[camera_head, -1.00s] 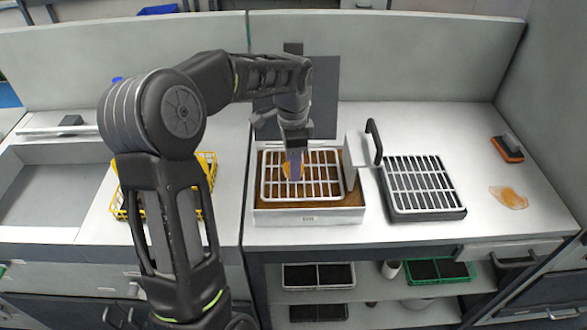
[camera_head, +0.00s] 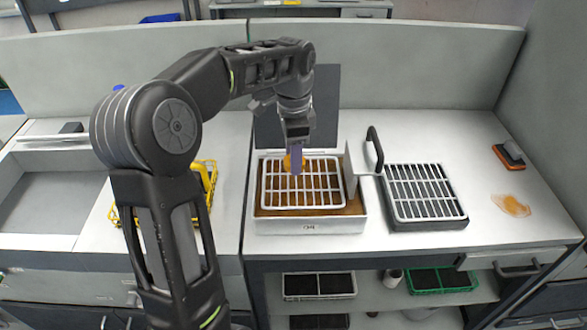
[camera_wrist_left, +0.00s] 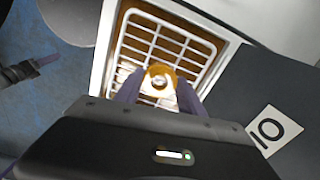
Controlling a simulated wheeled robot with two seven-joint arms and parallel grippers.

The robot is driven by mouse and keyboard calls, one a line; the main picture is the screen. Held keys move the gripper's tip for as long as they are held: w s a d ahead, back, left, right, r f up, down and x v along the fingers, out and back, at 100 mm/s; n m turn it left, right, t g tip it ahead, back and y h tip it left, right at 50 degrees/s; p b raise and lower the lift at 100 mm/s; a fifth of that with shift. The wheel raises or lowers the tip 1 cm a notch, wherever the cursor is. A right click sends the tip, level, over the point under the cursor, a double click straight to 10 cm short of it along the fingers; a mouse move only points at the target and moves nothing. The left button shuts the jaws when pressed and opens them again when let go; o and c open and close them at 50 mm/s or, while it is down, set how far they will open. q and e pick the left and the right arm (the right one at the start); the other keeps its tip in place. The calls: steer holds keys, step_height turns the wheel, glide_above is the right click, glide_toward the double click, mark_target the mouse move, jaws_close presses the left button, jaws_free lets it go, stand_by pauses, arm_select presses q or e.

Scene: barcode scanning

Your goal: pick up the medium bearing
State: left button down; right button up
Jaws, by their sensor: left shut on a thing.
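The medium bearing is an orange-brown ring-like piece (camera_head: 287,163), mostly hidden by the fingers in the head view. It shows better in the left wrist view (camera_wrist_left: 160,76), with a round, shiny centre. My left gripper (camera_head: 295,168) points down above the white wire basket (camera_head: 264,185) and is shut on this piece. In the left wrist view its two purple-grey fingers (camera_wrist_left: 159,92) sit on either side of the piece. The basket sits in a white tank (camera_head: 262,226) of brown liquid.
A brush (camera_head: 508,157) and an orange spill (camera_head: 511,204) lie farther right. A yellow basket (camera_head: 206,175) is behind my arm.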

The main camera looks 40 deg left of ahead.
arm_select(q)
step_height(320, 180, up, 5)
steer(key=shift+r+p, duration=0.1)
steer(key=shift+p, duration=0.35)
stand_by(0.4)
